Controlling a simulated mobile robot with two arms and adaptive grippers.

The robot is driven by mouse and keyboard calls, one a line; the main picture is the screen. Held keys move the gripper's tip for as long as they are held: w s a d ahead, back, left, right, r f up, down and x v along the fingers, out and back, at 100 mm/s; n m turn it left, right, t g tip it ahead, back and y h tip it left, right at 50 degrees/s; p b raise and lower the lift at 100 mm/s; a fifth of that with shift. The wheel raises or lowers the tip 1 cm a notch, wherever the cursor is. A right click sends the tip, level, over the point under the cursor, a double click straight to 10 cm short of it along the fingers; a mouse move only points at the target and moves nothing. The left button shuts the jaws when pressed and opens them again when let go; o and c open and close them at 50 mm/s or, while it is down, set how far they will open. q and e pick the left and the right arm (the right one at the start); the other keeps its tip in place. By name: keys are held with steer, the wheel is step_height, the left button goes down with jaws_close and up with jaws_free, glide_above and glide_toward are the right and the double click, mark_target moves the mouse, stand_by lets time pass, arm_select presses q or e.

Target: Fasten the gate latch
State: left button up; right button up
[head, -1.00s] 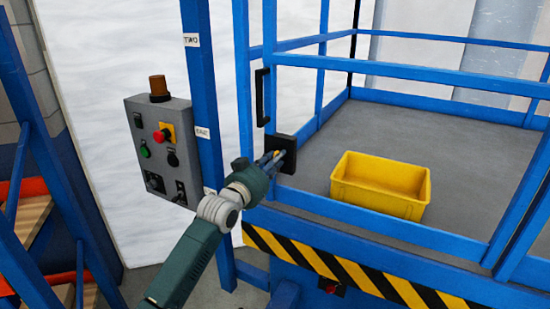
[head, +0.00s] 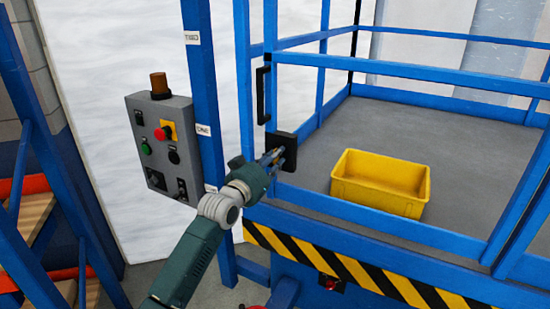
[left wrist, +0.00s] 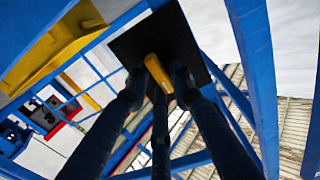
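The gate latch is a black plate (head: 287,152) on the blue gate frame, with a short yellow lever. In the left wrist view the plate (left wrist: 187,37) fills the top middle and the yellow lever (left wrist: 157,70) stands out in front of it. My left gripper (head: 274,158) is at the latch. Its dark fingers (left wrist: 160,83) lie on both sides of the lever's lower end, with another finger below. I cannot tell whether they press on it. In the head view the gripper mostly hides the lever. My right gripper is not in view.
A yellow crate (head: 380,183) stands on the grey platform floor behind the gate. A grey control box (head: 161,147) with buttons and an orange lamp is left of a blue post (head: 201,90). A black handle (head: 262,95) is above the latch. Striped edging (head: 365,272) runs below.

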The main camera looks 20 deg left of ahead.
arm_select(q)
steer(key=o, duration=0.3)
steer(key=shift+d+f, duration=0.15)
steer(key=s, duration=0.4)
steer(key=s+a, duration=0.1)
steer(key=s, duration=0.2)
steer(key=s+a, duration=0.1)
steer(key=s, duration=0.3)
steer(key=shift+s+a, duration=0.1)
steer(key=shift+s, duration=0.25)
